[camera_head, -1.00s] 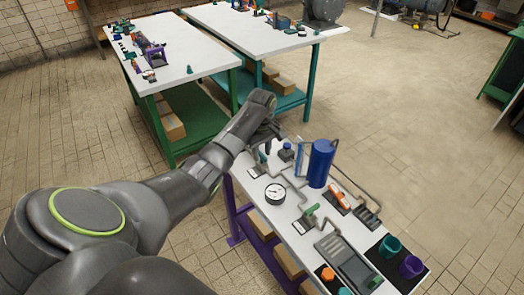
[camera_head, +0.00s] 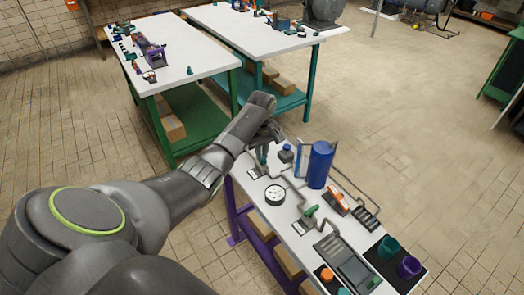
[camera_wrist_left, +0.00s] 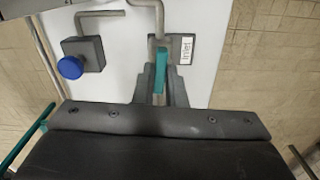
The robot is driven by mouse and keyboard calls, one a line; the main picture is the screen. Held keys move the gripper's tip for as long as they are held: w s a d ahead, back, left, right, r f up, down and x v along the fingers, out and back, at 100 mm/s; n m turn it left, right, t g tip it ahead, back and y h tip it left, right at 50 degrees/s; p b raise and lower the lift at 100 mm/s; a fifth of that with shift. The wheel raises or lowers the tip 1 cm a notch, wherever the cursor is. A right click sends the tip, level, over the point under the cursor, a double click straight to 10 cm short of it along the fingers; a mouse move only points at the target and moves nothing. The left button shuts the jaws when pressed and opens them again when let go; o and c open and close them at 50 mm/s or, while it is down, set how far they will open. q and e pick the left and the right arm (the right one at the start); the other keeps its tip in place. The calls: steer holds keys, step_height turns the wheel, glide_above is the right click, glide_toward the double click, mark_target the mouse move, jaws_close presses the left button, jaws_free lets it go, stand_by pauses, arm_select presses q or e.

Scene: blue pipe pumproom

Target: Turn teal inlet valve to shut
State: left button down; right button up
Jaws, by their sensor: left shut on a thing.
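The teal inlet valve's lever (camera_head: 264,155) is at the far left end of the white bench, mostly covered by my left gripper in the head view. In the left wrist view the teal lever (camera_wrist_left: 161,70) stands between the gripper's two fingers, in front of a grey block with a white label (camera_wrist_left: 186,48). My left gripper (camera_head: 265,148) is shut on this lever; its fingers also show in the left wrist view (camera_wrist_left: 160,92). A grey pipe (camera_wrist_left: 158,18) runs from the valve. My right gripper is not in view.
The bench also holds a round gauge (camera_head: 275,195), a blue tank (camera_head: 320,165), a green lever (camera_head: 311,210), an orange lever (camera_head: 336,195) and teal and purple cups (camera_head: 409,267). A blue knob (camera_wrist_left: 70,67) is left of the teal lever. Two other tables stand behind.

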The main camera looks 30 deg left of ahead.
arm_select(q)
steer(key=m+p, duration=0.3)
steer(key=shift+r, duration=0.25)
steer(key=m+p, duration=0.2)
steer(key=m, duration=0.2)
steer(key=shift+m, duration=0.4)
steer(key=m+p, duration=0.1)
steer(key=m, duration=0.3)
steer(key=shift+f+p, duration=0.1)
steer(key=shift+p, duration=0.2)
steer(key=m, duration=0.5)
steer(key=shift+p, duration=0.35)
steer(key=shift+w+m, duration=0.1)
steer(key=shift+m, duration=0.2)
steer(key=c, duration=1.5)
jaws_free()
steer(key=shift+f, duration=0.1)
